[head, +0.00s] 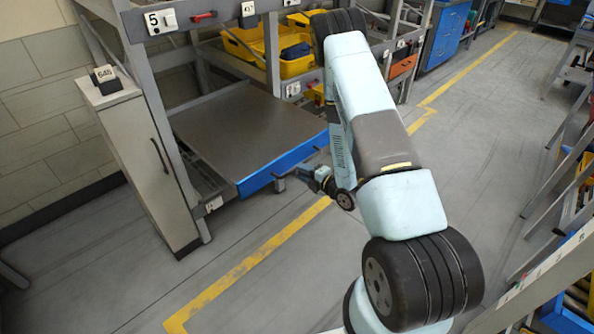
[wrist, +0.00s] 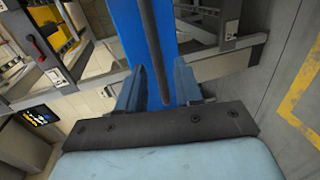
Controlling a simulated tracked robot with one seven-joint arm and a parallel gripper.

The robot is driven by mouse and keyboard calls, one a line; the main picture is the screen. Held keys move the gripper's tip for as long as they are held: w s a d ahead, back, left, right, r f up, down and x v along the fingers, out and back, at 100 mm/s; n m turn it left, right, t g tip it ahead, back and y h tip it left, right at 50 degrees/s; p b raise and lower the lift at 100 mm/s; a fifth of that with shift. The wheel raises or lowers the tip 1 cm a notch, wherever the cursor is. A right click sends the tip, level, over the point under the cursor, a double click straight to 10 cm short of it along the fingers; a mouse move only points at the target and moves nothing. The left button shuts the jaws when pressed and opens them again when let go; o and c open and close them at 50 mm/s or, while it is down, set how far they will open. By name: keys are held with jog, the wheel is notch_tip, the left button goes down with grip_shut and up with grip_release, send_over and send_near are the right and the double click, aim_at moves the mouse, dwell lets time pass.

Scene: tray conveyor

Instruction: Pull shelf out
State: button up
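The shelf (head: 245,120) is a wide grey board low in the rack, with a bright blue front face (head: 285,165). In the wrist view the blue face (wrist: 128,30) fills the upper middle, and a long dark handle bar (wrist: 152,45) runs along it. My gripper (head: 292,178) is at the blue front in the head view. In the wrist view my gripper (wrist: 158,88) has its two fingers apart, one on each side of the bar, with gaps visible between. The fingertips' contact with the blue face cannot be told.
A grey cabinet (head: 148,165) with a vertical handle stands left of the shelf. Yellow bins (head: 292,60) sit in the rack above and behind. The floor (head: 400,200) in front is free, with a yellow line (head: 262,250). Another rack (head: 560,200) stands at right.

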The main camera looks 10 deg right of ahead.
jog(key=v, duration=0.9)
jog(key=shift+f, duration=0.1)
jog(key=w+r+m+h, duration=0.2)
jog(key=w+r, duration=0.3)
jog(key=r, duration=0.1)
jog(key=d+r+m+g+h, duration=0.35)
jog(key=r+m+h, duration=0.45)
jog(key=r, duration=1.2)
jog(key=s+a+r+m+g, duration=0.1)
jog(key=s+r+m, duration=0.3)
jog(key=s, duration=0.5)
jog(key=s+a+r+m+g+y, duration=0.1)
jog(key=s+r+m, duration=0.4)
jog(key=s, duration=0.5)
jog(key=s+a+r+m+g, duration=0.2)
jog(key=s+r+m, duration=0.3)
jog(key=s+r, duration=0.3)
jog(key=shift+s+a+y, duration=0.4)
jog(key=shift+s+a, duration=0.05)
jog(key=shift+s, duration=0.2)
